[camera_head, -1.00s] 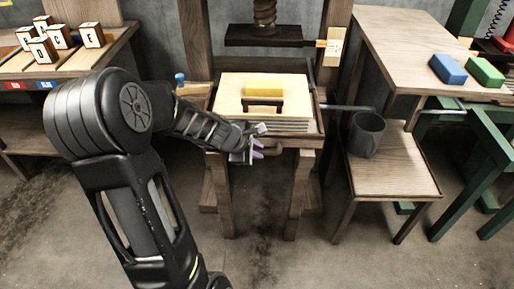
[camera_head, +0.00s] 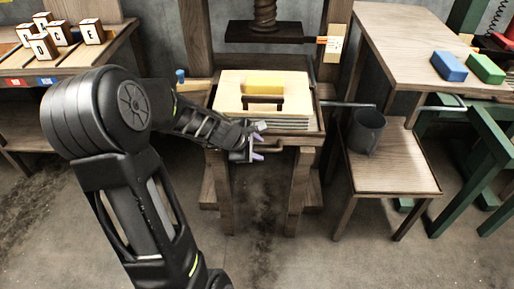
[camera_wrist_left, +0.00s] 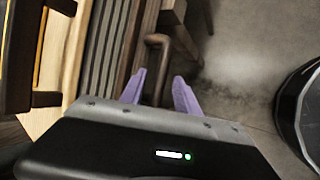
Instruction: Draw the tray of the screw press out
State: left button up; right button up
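The screw press tray (camera_head: 316,137) sits in the wooden press frame below the dark pressing plate (camera_head: 263,34). It carries a stack of pale sheets and boards (camera_head: 232,84), with a yellow block (camera_head: 264,85) and a black handle on top. A brown bar handle (camera_wrist_left: 158,40) sticks out from the tray's front edge. My left gripper (camera_head: 258,144) is at that front edge. In the left wrist view its purple fingers (camera_wrist_left: 160,85) are apart, with the handle bar between them and gaps visible on both sides. My right gripper is out of view.
A small table with a grey bucket (camera_head: 367,132) stands right of the press. A larger table (camera_head: 410,40) behind it holds blue and green blocks. Lettered cubes (camera_head: 43,47) are on the left bench. The floor in front of the press is clear.

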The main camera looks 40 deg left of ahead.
pick_arm(q)
jog(key=p+v, duration=0.3)
jog(key=v, duration=0.4)
jog(key=shift+s+r, duration=0.3)
jog(key=shift+a, duration=0.1)
jog(key=d+f+m+g+p, duration=0.2)
jog(key=d+f+m+p, duration=0.3)
jog(key=d+f+m, duration=0.9)
jog(key=s+d+f+m+g+h+p, duration=0.2)
jog(key=s+d+m, duration=0.2)
jog(key=s+d, duration=0.3)
jog(key=s+d+f+m+g+h+p, duration=0.2)
jog(key=s+d, duration=0.6)
jog(key=d, duration=0.6)
jog(key=shift+f+m+g+p, duration=0.5)
jog(key=shift+f+m, duration=0.2)
jog(key=shift+m, duration=0.5)
